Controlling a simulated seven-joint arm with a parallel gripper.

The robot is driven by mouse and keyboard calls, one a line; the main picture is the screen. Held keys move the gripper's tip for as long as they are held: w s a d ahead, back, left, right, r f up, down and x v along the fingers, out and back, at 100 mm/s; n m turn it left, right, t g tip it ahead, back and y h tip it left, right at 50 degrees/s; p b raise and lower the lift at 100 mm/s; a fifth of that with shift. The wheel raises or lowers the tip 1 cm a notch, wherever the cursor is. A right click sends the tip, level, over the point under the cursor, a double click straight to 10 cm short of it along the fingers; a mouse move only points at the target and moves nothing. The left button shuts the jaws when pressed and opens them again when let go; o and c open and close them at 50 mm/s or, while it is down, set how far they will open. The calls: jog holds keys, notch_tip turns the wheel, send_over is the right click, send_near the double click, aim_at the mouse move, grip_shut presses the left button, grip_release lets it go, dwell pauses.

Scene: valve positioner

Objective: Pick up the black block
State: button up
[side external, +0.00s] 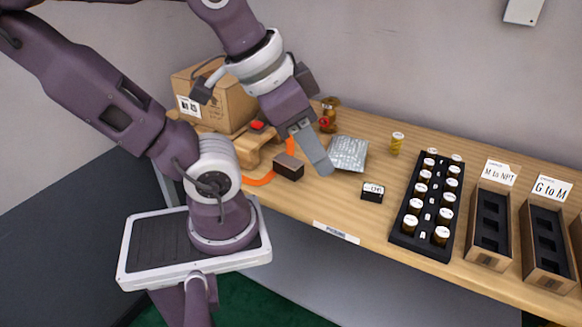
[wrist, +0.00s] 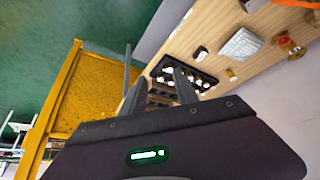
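Two dark blocks are on the wooden table. One is a black block with a brownish top (side external: 288,167), left of my gripper in the side view. The other is a small black block with a white label (side external: 372,192), to the right of my gripper; it also shows in the wrist view (wrist: 200,53). I cannot tell which one the task names. My gripper (side external: 320,166) hangs over the table between them and touches neither, as far as I can see. In the wrist view its fingers (wrist: 162,76) are apart with nothing held between them.
A black tray with several white-capped bottles (side external: 399,236) and two labelled boxes (side external: 473,254) (side external: 531,272) stand at the right.

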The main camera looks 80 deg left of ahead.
jog(key=o, duration=0.6)
jog(key=shift+o, duration=0.2)
jog(key=m+g+y, duration=1.1)
jog(key=g, duration=0.2)
send_near(292, 162)
jog(key=x, duration=0.4)
jog(key=shift+w+f, duration=0.25)
jog(key=shift+f, duration=0.05)
jog(key=shift+g, duration=0.3)
jog(key=x, duration=0.7)
jog(key=shift+s+a+r, duration=0.15)
jog(key=shift+s, duration=0.15)
